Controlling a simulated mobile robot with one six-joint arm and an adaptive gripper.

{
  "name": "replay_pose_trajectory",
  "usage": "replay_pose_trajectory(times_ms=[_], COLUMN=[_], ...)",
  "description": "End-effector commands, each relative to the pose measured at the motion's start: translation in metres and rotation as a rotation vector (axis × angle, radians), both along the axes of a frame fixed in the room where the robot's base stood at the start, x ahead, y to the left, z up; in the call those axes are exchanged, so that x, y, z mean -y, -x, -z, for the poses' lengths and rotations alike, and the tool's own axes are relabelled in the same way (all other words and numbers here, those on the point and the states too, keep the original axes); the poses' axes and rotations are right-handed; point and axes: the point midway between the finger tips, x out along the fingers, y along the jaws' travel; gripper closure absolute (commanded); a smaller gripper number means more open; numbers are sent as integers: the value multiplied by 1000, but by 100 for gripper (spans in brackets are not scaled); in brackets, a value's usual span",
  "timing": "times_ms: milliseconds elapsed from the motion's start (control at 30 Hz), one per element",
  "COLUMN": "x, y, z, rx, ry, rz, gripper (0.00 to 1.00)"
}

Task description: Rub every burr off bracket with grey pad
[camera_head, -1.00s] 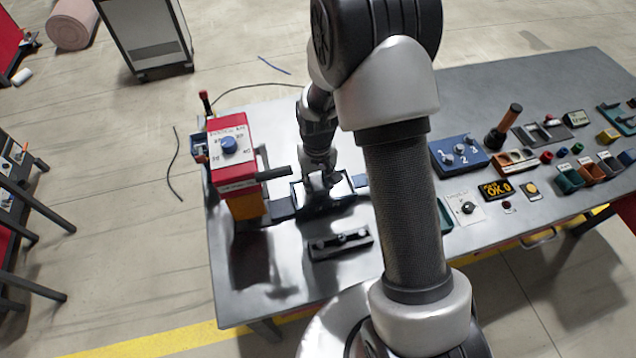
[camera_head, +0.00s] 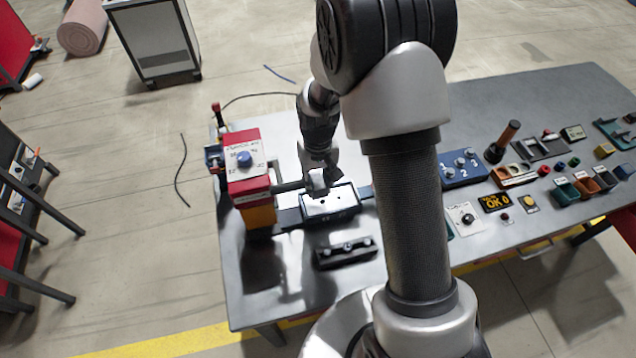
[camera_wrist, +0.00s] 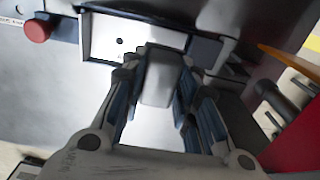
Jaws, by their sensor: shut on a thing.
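The bracket appears to be the pale plate with dark spots (camera_head: 344,199) in a dark holder on the bench; it also shows in the wrist view (camera_wrist: 106,36). My gripper (camera_head: 319,186) is shut on a grey block, which looks like the grey pad (camera_wrist: 160,76). In the wrist view the pad overlaps the plate's near edge and hides part of it. I cannot tell whether pad and plate touch. The burrs are too small to make out; the dark spots may be holes.
A red and orange machine (camera_head: 248,178) with a blue knob stands left of the holder. A dark bar with knobs (camera_head: 346,252) lies in front. My arm hides part of the bench.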

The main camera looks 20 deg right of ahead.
Motion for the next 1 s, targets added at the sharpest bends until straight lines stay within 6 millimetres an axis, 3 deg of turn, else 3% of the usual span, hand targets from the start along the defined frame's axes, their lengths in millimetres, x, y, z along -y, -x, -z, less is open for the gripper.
replay_pose_trajectory(times_ms=[100, 567, 1000], x=[0, 0, 0], y=[-1, -1, -1], z=[-9, -13, -55], rx=[0, 1, 1], ry=[0, 0, 0], rz=[0, 0, 0], gripper=[100, 100, 100])
